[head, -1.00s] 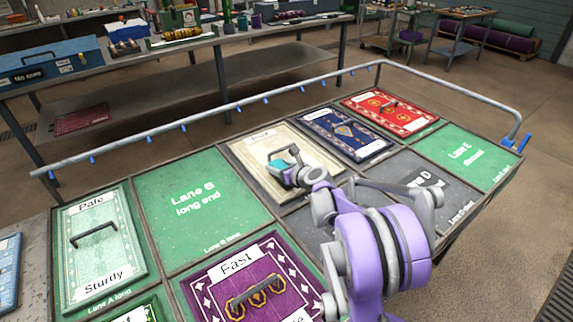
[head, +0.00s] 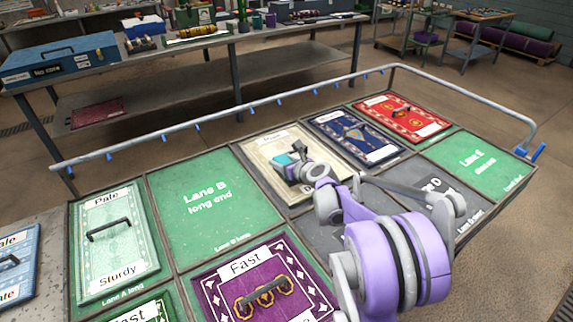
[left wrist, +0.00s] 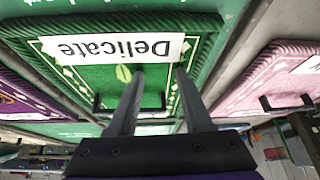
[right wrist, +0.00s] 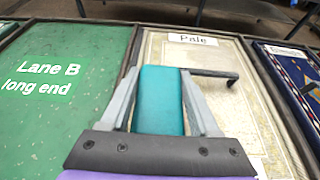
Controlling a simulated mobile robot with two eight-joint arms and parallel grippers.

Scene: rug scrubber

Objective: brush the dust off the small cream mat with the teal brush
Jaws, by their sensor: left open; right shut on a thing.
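The small cream mat (head: 262,150) lies in a bay in the back row of the rack, labelled "Pale" in the right wrist view (right wrist: 250,110). My right gripper (right wrist: 161,78) is shut on the teal brush (right wrist: 160,105), over the left part of the cream mat beside its dark handle (right wrist: 215,74). The brush also shows in the head view (head: 282,161). Its bristles and any contact with the mat are hidden, and I cannot make out dust clearly. My left gripper (left wrist: 160,72) is open above a green mat labelled "Delicate" (left wrist: 200,50), outside the head view.
Left of the cream mat is the empty green Lane B bay (head: 205,235). Right of it lie a navy mat (head: 352,137) and a red mat (head: 405,117). A grey rail (head: 250,102) with blue clips runs along the back. A purple mat (head: 225,285) lies in front.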

